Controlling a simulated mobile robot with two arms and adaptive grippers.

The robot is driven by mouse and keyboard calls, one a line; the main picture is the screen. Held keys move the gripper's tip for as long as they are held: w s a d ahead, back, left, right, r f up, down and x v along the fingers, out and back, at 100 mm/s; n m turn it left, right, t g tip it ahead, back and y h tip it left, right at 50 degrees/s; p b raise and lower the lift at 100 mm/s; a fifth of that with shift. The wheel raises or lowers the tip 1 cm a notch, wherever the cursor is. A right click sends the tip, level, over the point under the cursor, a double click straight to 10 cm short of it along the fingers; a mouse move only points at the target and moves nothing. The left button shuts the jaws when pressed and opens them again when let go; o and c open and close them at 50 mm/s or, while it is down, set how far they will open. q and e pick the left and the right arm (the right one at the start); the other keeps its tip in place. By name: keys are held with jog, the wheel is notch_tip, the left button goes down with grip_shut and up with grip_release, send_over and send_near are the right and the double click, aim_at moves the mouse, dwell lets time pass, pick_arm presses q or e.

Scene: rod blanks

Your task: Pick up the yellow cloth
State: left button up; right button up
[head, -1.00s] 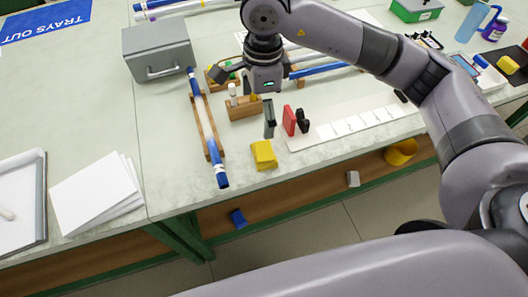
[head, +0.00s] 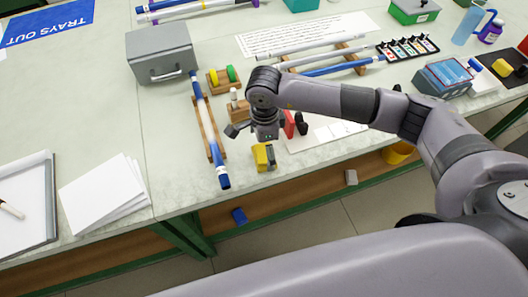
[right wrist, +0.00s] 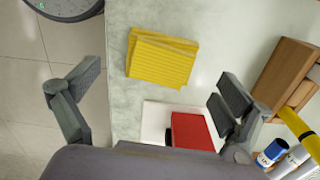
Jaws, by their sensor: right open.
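The yellow cloth (head: 259,157) is a small folded stack lying on the table near its front edge. In the right wrist view the cloth (right wrist: 160,58) lies flat with ribbed lines, its layers slightly offset. My right gripper (head: 252,144) is open and just above the cloth, partly covering it in the head view. In the right wrist view the open fingers (right wrist: 152,95) stand wide apart, with the cloth ahead between their lines and nothing held. My left gripper is not in view.
A red block (right wrist: 190,131) stands close beside the cloth, with a black item by it. A blue-ended rod (head: 222,174) on a wooden rack lies to the left. A grey box (head: 162,53) stands behind. The table edge is just in front; paper sheets (head: 100,197) lie left.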

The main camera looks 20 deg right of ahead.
aim_at(264, 153)
jog(key=shift+f, duration=1.55)
jog(key=shift+c, duration=0.2)
jog(key=c, duration=1.2)
